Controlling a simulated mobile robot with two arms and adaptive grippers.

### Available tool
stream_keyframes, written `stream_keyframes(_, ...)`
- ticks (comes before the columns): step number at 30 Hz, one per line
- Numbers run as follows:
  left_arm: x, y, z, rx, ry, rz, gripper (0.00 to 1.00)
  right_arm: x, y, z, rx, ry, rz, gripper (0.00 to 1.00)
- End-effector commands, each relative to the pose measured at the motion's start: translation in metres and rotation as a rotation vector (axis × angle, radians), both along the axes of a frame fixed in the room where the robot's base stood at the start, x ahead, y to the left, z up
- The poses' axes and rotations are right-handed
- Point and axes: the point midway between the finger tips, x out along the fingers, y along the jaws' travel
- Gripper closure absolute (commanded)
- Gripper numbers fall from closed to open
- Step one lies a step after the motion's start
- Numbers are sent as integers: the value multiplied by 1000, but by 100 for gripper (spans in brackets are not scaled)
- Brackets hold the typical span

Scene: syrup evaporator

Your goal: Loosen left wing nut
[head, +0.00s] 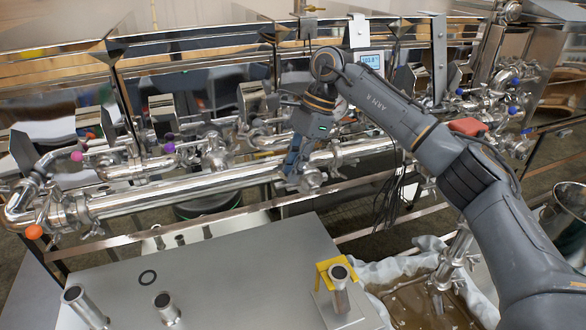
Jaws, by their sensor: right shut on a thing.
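A long polished steel pipe (185,192) runs across the front of the evaporator. A clamp (312,178) sits around it near the middle of the head view. My right gripper (292,176) reaches down from above to the left side of this clamp. Its fingers are shut on a small part there, which appears to be the wing nut. The fingers hide most of the nut, so I cannot tell how far it is turned. My left gripper is not in view.
A grey table (230,275) in front carries a black ring (148,277), short steel tubes (168,308) and a yellow bracket (334,266). A tub of brown liquid (408,305) stands to its right. Valves with coloured knobs (77,156) crowd the pipework.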

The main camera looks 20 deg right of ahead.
Motion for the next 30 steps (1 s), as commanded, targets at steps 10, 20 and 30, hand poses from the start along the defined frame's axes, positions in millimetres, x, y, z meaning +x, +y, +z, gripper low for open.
stream_keyframes(10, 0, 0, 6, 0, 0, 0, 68, 2, 1, 1, -1, 3, 312, 100)
stream_keyframes(20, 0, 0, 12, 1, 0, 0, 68, 3, 1, 0, -2, 3, 516, 100)
stream_keyframes(30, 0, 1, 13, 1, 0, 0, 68, 3, 1, 0, -2, 2, 594, 100)
